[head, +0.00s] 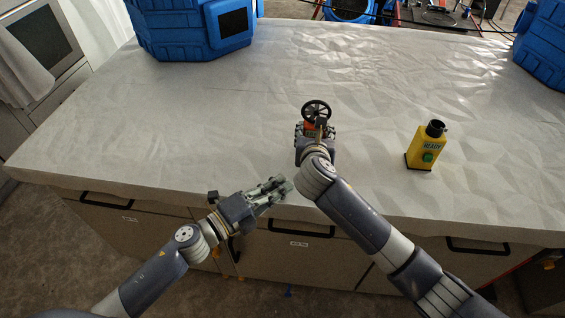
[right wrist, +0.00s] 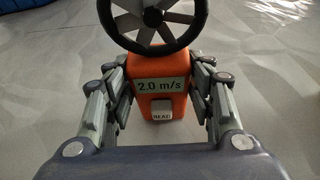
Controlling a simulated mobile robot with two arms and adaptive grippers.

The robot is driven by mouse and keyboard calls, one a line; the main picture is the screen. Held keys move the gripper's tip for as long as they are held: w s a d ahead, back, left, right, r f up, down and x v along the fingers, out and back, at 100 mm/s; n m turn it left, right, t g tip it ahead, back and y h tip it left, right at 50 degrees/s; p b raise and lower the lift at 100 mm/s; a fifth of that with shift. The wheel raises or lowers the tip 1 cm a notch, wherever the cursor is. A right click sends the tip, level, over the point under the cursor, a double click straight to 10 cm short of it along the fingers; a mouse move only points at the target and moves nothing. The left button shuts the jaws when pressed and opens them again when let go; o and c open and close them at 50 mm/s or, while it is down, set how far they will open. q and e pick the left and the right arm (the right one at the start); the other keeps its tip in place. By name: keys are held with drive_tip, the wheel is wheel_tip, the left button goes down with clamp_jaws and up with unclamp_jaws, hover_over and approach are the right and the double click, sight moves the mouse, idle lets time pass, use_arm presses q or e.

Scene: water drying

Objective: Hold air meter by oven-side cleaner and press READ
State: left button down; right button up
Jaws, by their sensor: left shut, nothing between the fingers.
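The air meter has an orange body (right wrist: 158,100) with a black fan wheel on top, a display reading "2.0 m/s" and a white READ button (right wrist: 162,115). In the head view its black fan wheel (head: 316,110) rises above my right gripper (head: 315,132). My right gripper's fingers (right wrist: 160,90) close on both sides of the orange body. My left gripper (head: 283,186) is shut and empty by the table's front edge, left of and nearer than the meter. The oven-side blue cleaner (head: 185,35) stands at the back left of the table, well away from the meter.
Another blue unit (head: 545,50) is at the right edge. An oven (head: 45,40) is at the far left. The table's middle left is clear.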

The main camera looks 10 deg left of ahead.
drive_tip(key=o, duration=0.4)
drive_tip(key=shift+d+f, duration=0.2)
drive_tip(key=shift+f, duration=0.05)
use_arm(q)
drive_tip(key=shift+w, duration=0.1)
use_arm(e)
drive_tip(key=shift+o, duration=0.6)
drive_tip(key=shift+w, duration=0.15)
drive_tip(key=shift+r, duration=0.1)
